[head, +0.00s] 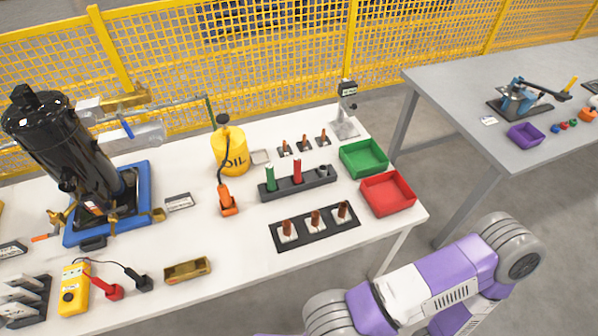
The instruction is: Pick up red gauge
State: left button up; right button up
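The red gauge (297,171) is an upright red cylinder standing in a dark rack (318,184) on the white table. A green gauge (270,178) stands upright to its left in the same rack, and a small dark metal piece (323,170) sits at the rack's right end. Nothing touches the red gauge from above. My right arm shows at the lower right, off the table's front edge, but its gripper is outside the view. My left gripper is not in view.
Green bin (363,157) and red bin (388,193) stand right of the rack. A dark tray (316,227) with copper-coloured pieces lies in front. The yellow oil can (230,151) and an orange-based tool (227,199) stand left. A black compressor (65,145) is far left.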

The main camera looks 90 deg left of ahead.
aim_at(297, 159)
jog(key=k, duration=0.85)
jog(key=u, duration=0.3)
